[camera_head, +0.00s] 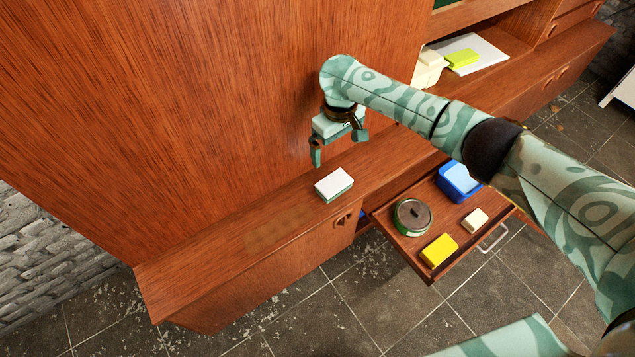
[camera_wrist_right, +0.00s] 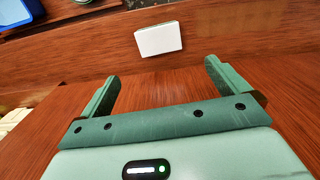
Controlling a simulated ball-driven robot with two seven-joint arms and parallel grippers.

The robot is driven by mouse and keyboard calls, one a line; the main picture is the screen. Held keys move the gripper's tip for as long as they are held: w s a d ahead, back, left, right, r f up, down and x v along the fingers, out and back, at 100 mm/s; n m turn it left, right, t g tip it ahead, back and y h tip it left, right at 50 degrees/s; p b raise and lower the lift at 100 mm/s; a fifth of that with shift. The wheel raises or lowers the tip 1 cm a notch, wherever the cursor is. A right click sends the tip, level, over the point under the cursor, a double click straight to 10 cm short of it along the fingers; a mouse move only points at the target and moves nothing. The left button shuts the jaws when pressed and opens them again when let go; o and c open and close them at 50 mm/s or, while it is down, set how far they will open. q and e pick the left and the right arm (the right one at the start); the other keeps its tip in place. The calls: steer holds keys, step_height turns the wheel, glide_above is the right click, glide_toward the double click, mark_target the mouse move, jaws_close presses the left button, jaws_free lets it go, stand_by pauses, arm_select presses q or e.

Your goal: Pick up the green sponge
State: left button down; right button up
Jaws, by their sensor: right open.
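The green sponge (camera_head: 333,185), with a white top face and a green side, lies on the wooden ledge of the wall unit. In the right wrist view the sponge (camera_wrist_right: 160,40) lies flat ahead of the fingertips, roughly centred between them. My right gripper (camera_head: 337,147) is open and empty. It hangs above the ledge, close to the tall wood panel and behind the sponge, apart from it. In the right wrist view both fingers of the gripper (camera_wrist_right: 160,75) show spread wide with nothing between them. My left gripper is not in view.
An open drawer (camera_head: 408,247) right of the sponge holds a round tin (camera_head: 412,217), a blue box (camera_head: 458,182), a yellow block (camera_head: 439,250) and a cream block (camera_head: 475,220). The tall wood panel (camera_head: 200,100) rises behind the ledge. The ledge left of the sponge is clear.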

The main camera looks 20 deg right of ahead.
step_height(320, 180, down, 5)
steer(key=b, duration=0.6)
glide_above(334, 182)
step_height(334, 182, down, 5)
steer(key=shift+s+a+f, duration=0.1)
steer(key=shift+s+f, duration=0.05)
steer(key=shift+f+b, duration=0.5)
steer(key=shift+f, duration=0.2)
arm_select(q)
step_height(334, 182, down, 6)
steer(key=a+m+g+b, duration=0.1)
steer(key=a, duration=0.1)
arm_select(e)
steer(key=shift+f, duration=0.75)
step_height(334, 182, down, 3)
steer(key=b, duration=0.3)
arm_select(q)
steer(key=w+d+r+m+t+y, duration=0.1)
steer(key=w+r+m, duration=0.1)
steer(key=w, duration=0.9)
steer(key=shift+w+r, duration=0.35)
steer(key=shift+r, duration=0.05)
arm_select(e)
steer(key=c, duration=0.8)
